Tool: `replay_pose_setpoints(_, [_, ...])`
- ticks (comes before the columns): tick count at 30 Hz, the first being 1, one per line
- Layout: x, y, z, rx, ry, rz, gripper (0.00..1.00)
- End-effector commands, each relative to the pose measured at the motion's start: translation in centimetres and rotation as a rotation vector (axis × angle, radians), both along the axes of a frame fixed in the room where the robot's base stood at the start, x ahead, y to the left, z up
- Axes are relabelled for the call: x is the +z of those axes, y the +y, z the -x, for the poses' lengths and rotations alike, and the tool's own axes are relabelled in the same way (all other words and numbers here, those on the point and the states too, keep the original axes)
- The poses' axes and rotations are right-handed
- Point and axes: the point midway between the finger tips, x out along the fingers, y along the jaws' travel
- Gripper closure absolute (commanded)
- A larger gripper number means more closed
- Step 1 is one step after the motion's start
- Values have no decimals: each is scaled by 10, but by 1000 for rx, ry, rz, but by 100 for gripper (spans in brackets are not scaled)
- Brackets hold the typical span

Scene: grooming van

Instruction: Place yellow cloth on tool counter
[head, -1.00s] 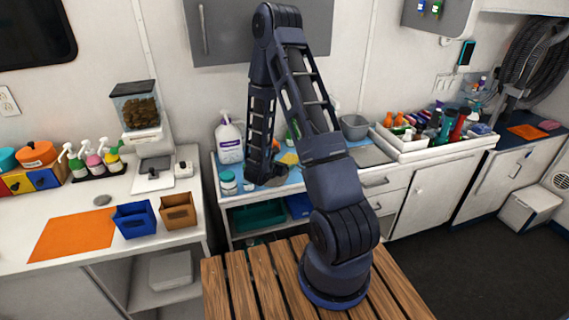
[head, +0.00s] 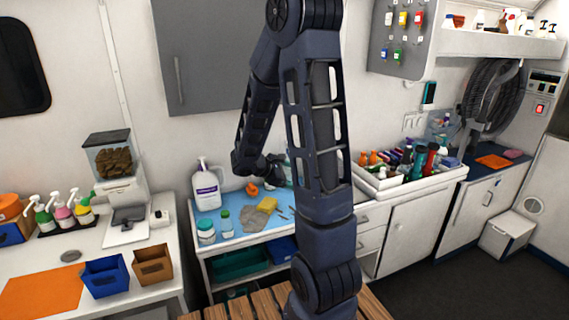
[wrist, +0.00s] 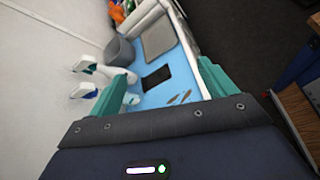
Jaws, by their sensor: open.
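A small yellow piece (head: 267,204), which looks like the yellow cloth, lies on the blue-topped counter (head: 223,236) beside a crumpled grey-brown cloth (head: 258,219). I cannot tell whether the two touch. My gripper (head: 272,172) hangs above the back of this counter, behind and above the yellow piece. In the wrist view its teal fingers are spread with nothing between them (wrist: 166,80). They face the blue surface, a black flat rectangle (wrist: 157,77) and a grey tray (wrist: 162,37). The yellow piece does not show clearly in the wrist view.
A white pump bottle (head: 207,186) and small jars (head: 206,232) stand at the counter's left. A white bin of bottles (head: 392,185) stands to the right. The left counter holds an orange mat (head: 40,292) and blue and brown bins (head: 105,277). A grey cabinet (head: 205,60) hangs above.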

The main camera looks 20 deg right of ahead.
Motion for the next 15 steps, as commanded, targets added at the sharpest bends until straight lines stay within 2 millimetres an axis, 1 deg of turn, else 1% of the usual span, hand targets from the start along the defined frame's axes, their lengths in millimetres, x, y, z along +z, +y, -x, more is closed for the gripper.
replay_pose_setpoints(1, [11,-1,9,-44,-35,-31,17])
replay_pose_setpoints(6, [36,0,43,-197,-142,-152,17])
replay_pose_setpoints(11, [55,6,73,-330,-245,-280,17])
replay_pose_setpoints(15, [70,15,96,-438,-338,-401,17])
